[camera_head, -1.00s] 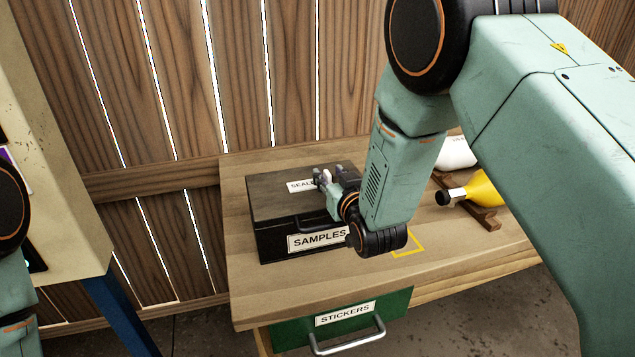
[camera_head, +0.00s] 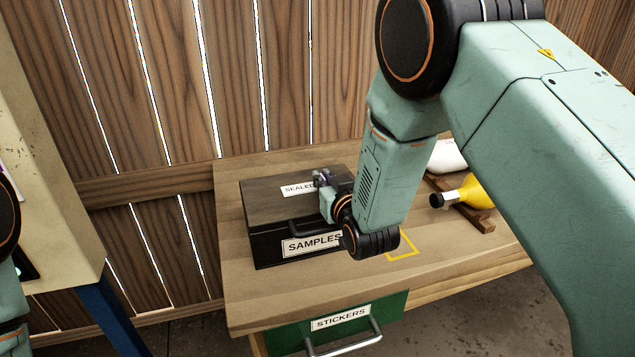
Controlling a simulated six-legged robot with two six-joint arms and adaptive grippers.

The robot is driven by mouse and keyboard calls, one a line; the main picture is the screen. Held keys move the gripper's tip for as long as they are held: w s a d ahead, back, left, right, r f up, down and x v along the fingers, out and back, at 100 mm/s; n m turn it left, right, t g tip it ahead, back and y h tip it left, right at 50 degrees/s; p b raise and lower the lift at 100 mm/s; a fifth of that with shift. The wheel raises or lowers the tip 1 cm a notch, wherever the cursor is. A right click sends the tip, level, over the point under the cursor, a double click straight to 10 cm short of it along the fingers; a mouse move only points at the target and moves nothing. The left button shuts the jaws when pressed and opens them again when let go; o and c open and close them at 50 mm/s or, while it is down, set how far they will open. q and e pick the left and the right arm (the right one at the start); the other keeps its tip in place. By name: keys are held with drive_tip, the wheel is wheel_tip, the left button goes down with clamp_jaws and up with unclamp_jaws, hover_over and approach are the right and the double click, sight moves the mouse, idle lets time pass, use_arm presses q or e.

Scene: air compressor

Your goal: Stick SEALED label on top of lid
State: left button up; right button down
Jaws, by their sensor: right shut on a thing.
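The white SEALED label (camera_head: 295,190) lies at or just above the top of the black box's lid (camera_head: 268,207). Its right end is hidden by my right gripper (camera_head: 319,178), which is shut on it. I cannot tell whether the whole label touches the lid. The lid is closed on the black box (camera_head: 265,248), which has a white SAMPLES label (camera_head: 310,245) and a dark handle on its front. My left gripper is not in view; only part of the left arm shows at the left edge.
The box stands on a wooden table (camera_head: 250,305), with a yellow square outline (camera_head: 404,252) to its right. Yellow (camera_head: 475,192) and white (camera_head: 446,156) bottles lie on a wooden rack behind my right arm. A green STICKERS drawer (camera_head: 365,306) is below. A plank wall stands behind.

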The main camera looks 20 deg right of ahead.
drive_tip(key=shift+r, duration=0.5)
drive_tip(key=shift+s+r, duration=0.25)
drive_tip(key=s, duration=1.7)
drive_tip(key=shift+s+d+p, duration=0.3)
drive_tip(key=shift+p, duration=0.1)
drive_tip(key=c, duration=2.1)
unclamp_jaws()
clamp_jaws()
